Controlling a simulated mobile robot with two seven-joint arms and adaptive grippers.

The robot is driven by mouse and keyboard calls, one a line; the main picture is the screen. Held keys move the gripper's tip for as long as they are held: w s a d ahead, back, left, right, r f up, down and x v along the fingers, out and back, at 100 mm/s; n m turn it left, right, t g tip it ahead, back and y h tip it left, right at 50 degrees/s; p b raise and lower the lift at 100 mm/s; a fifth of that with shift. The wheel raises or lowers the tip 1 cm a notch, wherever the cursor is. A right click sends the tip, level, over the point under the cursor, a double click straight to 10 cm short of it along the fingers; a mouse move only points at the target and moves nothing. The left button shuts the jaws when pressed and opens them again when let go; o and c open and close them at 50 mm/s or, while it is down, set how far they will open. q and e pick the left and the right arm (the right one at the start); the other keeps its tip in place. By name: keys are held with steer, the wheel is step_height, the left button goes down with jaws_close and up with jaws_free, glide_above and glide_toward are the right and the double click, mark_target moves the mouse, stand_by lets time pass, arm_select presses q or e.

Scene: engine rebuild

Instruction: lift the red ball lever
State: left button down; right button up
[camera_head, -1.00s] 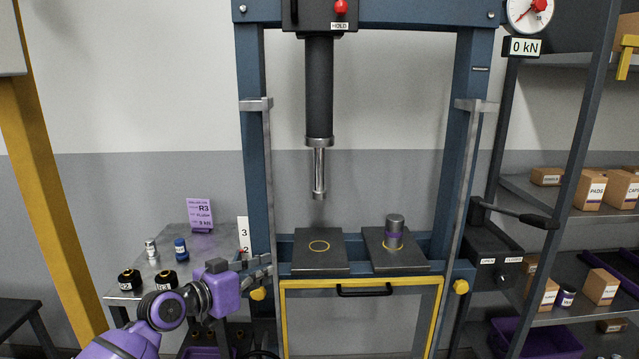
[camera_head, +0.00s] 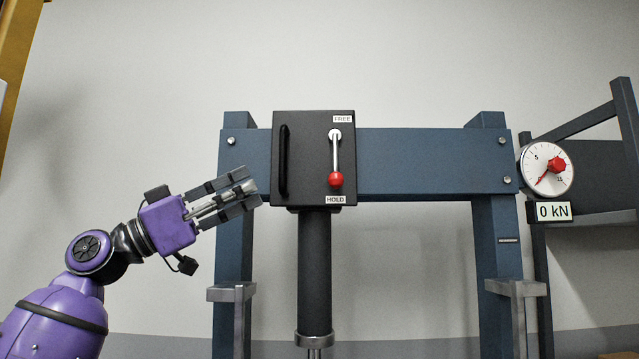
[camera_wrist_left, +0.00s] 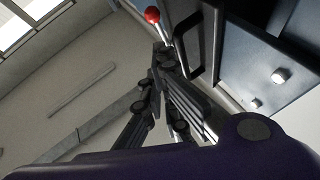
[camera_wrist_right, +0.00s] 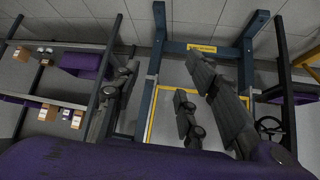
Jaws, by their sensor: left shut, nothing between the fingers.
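The red ball lever (camera_head: 336,178) hangs straight down on the black box (camera_head: 300,165) of the press crossbeam. Its ball is by the HOLD label, with FREE at the top. My left gripper (camera_head: 250,190) is shut and empty, left of the box and apart from the lever, its fingers pointing right and slightly up. In the left wrist view the red ball (camera_wrist_left: 152,14) shows beyond the fingertips (camera_wrist_left: 163,52). My right gripper (camera_wrist_right: 168,75) shows only in the right wrist view, with its fingers spread and nothing between them.
A black handle (camera_head: 283,160) stands on the box between my left gripper and the lever. The black ram (camera_head: 315,270) hangs below. A dial gauge (camera_head: 547,170) and a 0 kN display (camera_head: 553,211) are at the right. The space in front of the box looks clear.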

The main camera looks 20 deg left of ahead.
mark_target(336, 158)
arm_select(q)
steer(key=p+x, duration=0.1)
steer(key=x, duration=0.3)
steer(key=f+p+x, duration=0.1)
steer(key=p+x, duration=0.1)
steer(key=x, duration=0.2)
steer(key=d+p+x, duration=0.1)
steer(key=x, duration=0.3)
steer(key=shift+w+d, duration=0.2)
steer(key=shift+d, duration=0.1)
arm_select(e)
steer(key=r, duration=0.2)
steer(key=s+r, duration=0.1)
steer(key=shift+a+r, duration=0.1)
steer(key=shift+a, duration=0.2)
steer(key=shift+w, duration=0.15)
arm_select(q)
steer(key=shift+f, duration=0.1)
arm_select(e)
steer(key=shift+a, duration=0.1)
